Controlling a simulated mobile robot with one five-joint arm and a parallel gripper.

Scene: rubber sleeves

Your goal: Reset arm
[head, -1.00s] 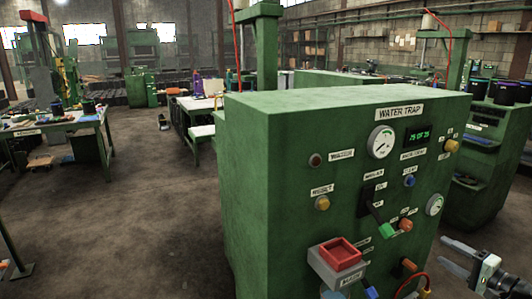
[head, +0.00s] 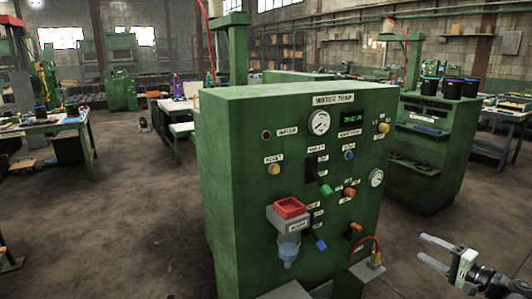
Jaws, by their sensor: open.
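My gripper (head: 430,252) shows at the lower right of the head view, with its two grey fingers spread apart and nothing between them. It points left and stands apart from the green water trap machine (head: 225,150), to the right of its front panel. The panel carries a round gauge (head: 319,122), a green-lit display (head: 353,118), several coloured buttons and levers, and a red tray (head: 290,208) on a grey bracket. The lower end of the machine is cut off by the frame edge.
A second green machine (head: 425,165) with dark containers on top stands behind on the right. Worktables with tools (head: 45,125) stand at the left and back. The concrete floor (head: 120,220) at the left is open. A red hose (head: 376,245) curves from the panel's lower right.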

